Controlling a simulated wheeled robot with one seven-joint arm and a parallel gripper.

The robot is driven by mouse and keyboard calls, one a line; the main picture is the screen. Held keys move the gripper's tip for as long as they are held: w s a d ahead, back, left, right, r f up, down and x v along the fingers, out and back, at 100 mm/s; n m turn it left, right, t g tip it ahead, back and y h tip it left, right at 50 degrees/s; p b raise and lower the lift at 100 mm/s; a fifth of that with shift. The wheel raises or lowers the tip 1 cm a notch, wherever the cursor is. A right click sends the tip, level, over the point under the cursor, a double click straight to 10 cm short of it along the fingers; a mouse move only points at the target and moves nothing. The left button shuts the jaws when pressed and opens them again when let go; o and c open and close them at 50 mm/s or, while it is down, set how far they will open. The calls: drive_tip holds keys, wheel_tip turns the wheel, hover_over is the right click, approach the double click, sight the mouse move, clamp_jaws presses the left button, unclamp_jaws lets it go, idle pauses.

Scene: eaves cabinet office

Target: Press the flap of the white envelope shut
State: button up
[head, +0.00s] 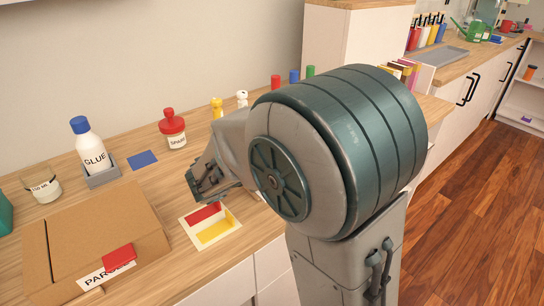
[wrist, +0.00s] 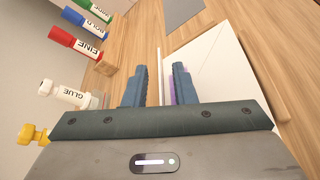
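The white envelope (wrist: 215,75) lies on the wooden worktop on the right of the wrist view. A thin pale strip (wrist: 160,55) stands at its left edge; it looks like the flap seen nearly edge-on. My gripper (wrist: 160,75) has its two fingers apart, with the strip showing in the gap. I cannot tell whether either finger touches it. A purple patch shows beside the right finger. In the head view my gripper (head: 204,184) hangs low over the worktop, and my arm hides most or all of the envelope.
Red (wrist: 75,42), blue and green markers stand left in the wrist view, near a white glue bottle (wrist: 65,94). In the head view a red-and-yellow card (head: 190,235), a parcel box (head: 80,225), a large glue bottle (head: 88,148) and a red-capped bottle (head: 172,132) surround my gripper.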

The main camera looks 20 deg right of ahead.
drive_tip(key=p+v, duration=0.1)
drive_tip(key=v, duration=1.1)
drive_tip(key=shift+s+a+r+p, duration=0.1)
drive_tip(key=shift+s+a+p, duration=0.1)
drive_tip(key=shift+a+p, duration=0.15)
drive_tip(key=shift+s+a+r, duration=0.15)
drive_tip(key=shift+s+a, duration=0.2)
drive_tip(key=shift+d, duration=0.1)
